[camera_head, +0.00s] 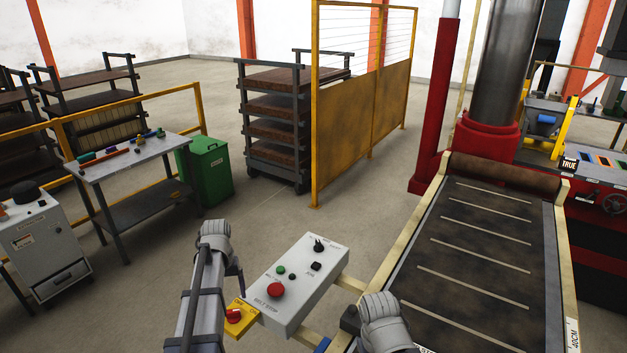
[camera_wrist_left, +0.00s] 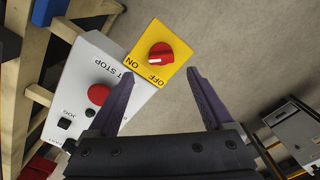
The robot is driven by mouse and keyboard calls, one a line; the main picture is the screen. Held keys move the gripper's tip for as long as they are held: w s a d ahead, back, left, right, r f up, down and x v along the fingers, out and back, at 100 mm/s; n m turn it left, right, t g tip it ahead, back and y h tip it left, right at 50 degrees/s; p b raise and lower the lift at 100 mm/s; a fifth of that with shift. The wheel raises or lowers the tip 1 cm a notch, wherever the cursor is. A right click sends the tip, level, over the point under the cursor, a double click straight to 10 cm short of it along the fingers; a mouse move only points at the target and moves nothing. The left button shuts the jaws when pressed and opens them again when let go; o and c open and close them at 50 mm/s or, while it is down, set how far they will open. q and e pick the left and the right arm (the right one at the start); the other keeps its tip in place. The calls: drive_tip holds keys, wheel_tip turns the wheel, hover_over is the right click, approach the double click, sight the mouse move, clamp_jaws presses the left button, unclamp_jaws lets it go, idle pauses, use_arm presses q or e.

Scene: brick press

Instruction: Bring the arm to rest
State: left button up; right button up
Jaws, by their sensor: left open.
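My left gripper (camera_head: 239,284) hangs beside the yellow switch plate at the left end of the grey control box (camera_head: 305,285). In the left wrist view my left gripper (camera_wrist_left: 158,92) is open, with its two purple fingers spread and nothing between them. The yellow plate (camera_wrist_left: 175,78) with its red rotary knob (camera_wrist_left: 160,54) lies just beyond the fingertips, apart from them. The plate reads ON and OFF; I cannot tell which the knob points to. My right arm (camera_head: 385,322) reaches in at the bottom, right of the box; its fingers cannot be made out.
The box has a red stop button (camera_head: 275,290) and small buttons. A slatted conveyor (camera_head: 480,250) runs on the right. A yellow fence (camera_head: 365,110), brick rack (camera_head: 275,120), green bin (camera_head: 207,168) and tool table (camera_head: 130,160) stand behind. Open floor lies left of the box.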

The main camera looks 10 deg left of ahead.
use_arm(q)
drive_tip(key=s+d+f+m+b, duration=0.2)
drive_tip(key=s+d, duration=0.3)
drive_tip(key=d, duration=0.5)
drive_tip(key=s+d+f+m+b, duration=0.3)
drive_tip(key=s+d+f+b, duration=0.2)
drive_tip(key=d, duration=0.5)
drive_tip(key=s+d+f+m+y+b, duration=0.1)
drive_tip(key=s+d+f+m+b, duration=0.2)
drive_tip(key=s+d, duration=0.3)
drive_tip(key=d, duration=0.4)
drive_tip(key=shift+d+f+b, duration=0.15)
drive_tip(key=shift+f+b, duration=0.15)
drive_tip(key=shift+f, duration=0.05)
